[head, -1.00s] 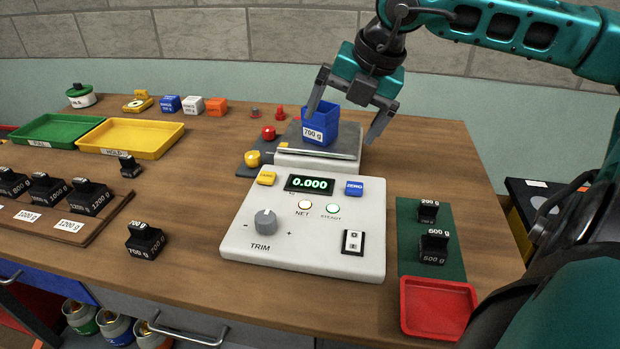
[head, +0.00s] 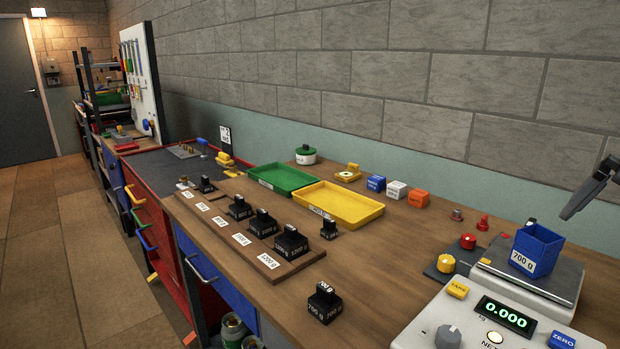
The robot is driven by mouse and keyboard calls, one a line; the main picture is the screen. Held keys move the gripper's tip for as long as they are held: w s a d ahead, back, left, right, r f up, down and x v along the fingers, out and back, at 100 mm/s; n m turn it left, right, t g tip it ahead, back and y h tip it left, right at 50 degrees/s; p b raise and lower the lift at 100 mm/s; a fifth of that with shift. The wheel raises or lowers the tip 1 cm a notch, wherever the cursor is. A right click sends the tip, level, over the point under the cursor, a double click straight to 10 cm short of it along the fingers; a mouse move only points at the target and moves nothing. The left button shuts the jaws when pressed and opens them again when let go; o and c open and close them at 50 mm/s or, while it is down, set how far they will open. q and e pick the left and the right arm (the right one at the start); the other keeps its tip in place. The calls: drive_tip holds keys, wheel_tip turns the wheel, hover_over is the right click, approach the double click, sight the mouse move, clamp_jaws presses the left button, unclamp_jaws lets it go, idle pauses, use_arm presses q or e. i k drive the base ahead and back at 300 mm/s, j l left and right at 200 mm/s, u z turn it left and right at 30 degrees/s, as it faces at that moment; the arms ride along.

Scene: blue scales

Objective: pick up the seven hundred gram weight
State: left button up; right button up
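The black 700 g weight (head: 324,303) stands upright on the bare wood near the table's front edge, right of the weight board. No gripper is near it. A blue box labelled 700 g (head: 537,249) sits on the scale plate (head: 560,284). The scale display (head: 505,314) reads 0.000. Part of my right gripper (head: 573,213) shows at the right edge, above and right of the blue box; only one finger is visible, so its opening cannot be told. My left gripper is not in view.
A wooden board (head: 222,222) holds several black weights. A small black weight (head: 329,229) stands behind it. A green tray (head: 270,179), a yellow tray (head: 338,206) and blue, white and orange cubes (head: 397,190) lie further back. The wood around the 700 g weight is clear.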

sight(324, 305)
drive_tip(key=k+j, duration=0.35)
drive_tip(key=j, duration=0.15)
drive_tip(key=k+j, duration=0.3)
drive_tip(key=j, duration=0.25)
